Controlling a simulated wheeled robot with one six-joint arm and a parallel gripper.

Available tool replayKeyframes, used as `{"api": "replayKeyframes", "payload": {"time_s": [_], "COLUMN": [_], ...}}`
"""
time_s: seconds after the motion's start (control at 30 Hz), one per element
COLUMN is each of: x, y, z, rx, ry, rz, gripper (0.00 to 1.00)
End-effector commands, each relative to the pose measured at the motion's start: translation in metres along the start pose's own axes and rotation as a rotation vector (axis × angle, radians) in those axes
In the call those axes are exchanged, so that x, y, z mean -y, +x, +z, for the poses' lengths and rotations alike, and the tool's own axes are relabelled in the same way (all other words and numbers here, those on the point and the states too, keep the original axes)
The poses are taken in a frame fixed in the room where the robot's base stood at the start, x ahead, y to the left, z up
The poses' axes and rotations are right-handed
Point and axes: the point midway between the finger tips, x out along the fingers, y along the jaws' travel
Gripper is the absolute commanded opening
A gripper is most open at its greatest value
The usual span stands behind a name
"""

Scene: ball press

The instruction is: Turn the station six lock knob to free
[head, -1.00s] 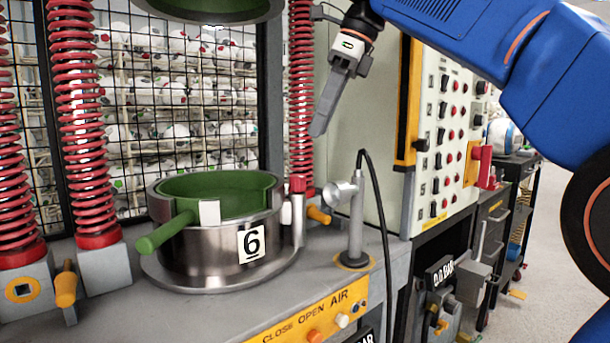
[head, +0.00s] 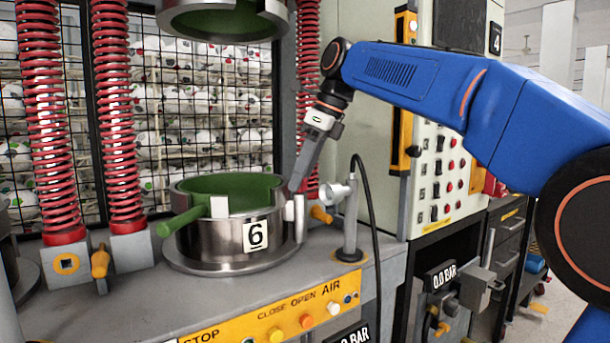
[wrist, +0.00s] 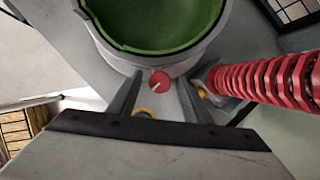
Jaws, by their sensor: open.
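The station with the 6 plate (head: 256,235) is a round steel pot with a green lining (head: 235,188) and a green handle (head: 180,222). In the wrist view, a small red knob (wrist: 159,81) with a pale slanted pointer line sits at the pot's rim. In the head view my gripper (head: 294,186) points down at the pot's right side and hides the knob. In the wrist view my gripper (wrist: 160,97) is open, one finger on each side of the knob. I cannot tell whether the fingers touch it.
Red springs (head: 115,120) stand left of the pot, and another (wrist: 265,80) is close on the right. A grey nozzle post (head: 349,225) with a black cable stands right of the pot. An orange handle (head: 321,214) is just behind. A yellow button panel (head: 290,325) runs along the front.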

Motion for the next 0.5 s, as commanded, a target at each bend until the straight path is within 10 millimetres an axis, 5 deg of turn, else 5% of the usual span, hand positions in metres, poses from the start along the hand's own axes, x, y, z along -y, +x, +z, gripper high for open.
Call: {"api": "replayKeyframes", "payload": {"time_s": [0.1, 0.27, 0.5], "x": [0.0, 0.0, 0.0003], "y": [-0.0003, -0.0005, -0.0006], "z": [-0.0001, -0.0002, -0.0004], "rx": [0.0, 0.0, 0.0], "ry": [0.0, 0.0, -0.009], "rz": [0.0, 0.0, 0.004], "gripper": [0.42, 0.04, 0.04]}}
